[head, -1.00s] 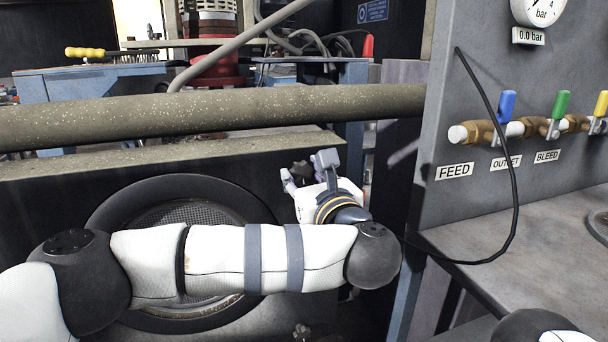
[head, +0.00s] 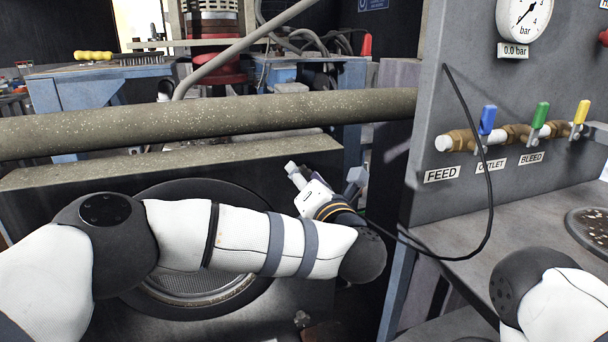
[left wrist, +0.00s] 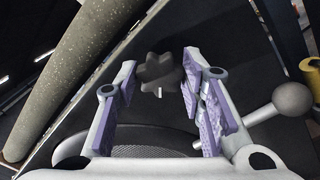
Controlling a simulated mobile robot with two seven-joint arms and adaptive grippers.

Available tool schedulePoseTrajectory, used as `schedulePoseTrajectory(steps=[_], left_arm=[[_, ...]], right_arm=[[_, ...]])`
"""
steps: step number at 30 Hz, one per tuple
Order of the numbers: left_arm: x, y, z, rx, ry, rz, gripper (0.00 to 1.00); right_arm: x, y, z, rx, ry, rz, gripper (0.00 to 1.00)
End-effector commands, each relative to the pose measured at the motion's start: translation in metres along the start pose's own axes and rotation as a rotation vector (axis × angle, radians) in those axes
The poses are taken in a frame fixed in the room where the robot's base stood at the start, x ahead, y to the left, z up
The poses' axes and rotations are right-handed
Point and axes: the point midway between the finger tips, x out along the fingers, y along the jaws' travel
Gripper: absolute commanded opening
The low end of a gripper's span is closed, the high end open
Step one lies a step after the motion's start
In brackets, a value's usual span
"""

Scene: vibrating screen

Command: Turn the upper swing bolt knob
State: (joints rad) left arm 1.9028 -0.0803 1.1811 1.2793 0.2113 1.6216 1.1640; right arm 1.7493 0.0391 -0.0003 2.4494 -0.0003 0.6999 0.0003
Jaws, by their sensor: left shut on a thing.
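The upper swing bolt knob (left wrist: 160,73) is a dark lobed knob. In the left wrist view it sits between the two purple-padded fingers of my left gripper (left wrist: 160,85), near their tips. The gripper is shut on it, with a finger on each side. In the head view my left gripper (head: 325,174) is at the upper right of the dark panel with the round mesh port, and the knob is not clearly visible there. Another dark knob (head: 302,319) shows low on the panel. My right gripper is out of view; only part of that arm shows at bottom right.
A thick speckled pipe (head: 200,122) crosses just above the panel (head: 60,205). In the left wrist view a ball-ended lever (left wrist: 291,99) is close to the right finger. A valve panel (head: 455,90) with a hanging black cable (head: 490,200) stands at right.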

Motion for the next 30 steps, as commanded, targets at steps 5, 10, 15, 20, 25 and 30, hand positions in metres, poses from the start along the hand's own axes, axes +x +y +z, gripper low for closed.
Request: schedulePoseTrajectory(steps=[5, 10, 15, 20, 25, 30], left_arm=[[-0.001, 0.004, 0.004, 0.165, -0.005, 0.005, 0.08], [-0.001, 0.003, 0.003, 0.327, -0.003, 0.005, 0.08], [0.0, 0.003, 0.003, 0.478, -0.002, 0.005, 0.08], [-0.001, 0.002, 0.002, 0.601, -0.002, 0.004, 0.08], [0.0, 0.002, 0.002, 0.702, -0.001, 0.003, 0.08], [0.0, 0.001, 0.001, 0.771, 0.0, 0.002, 0.08]], right_arm=[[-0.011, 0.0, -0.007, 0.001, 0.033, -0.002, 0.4], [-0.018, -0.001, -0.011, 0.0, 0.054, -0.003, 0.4], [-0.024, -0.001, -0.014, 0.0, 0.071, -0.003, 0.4], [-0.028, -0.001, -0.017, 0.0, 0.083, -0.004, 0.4], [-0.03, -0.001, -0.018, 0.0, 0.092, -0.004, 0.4], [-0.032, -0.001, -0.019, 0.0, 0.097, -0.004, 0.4]])
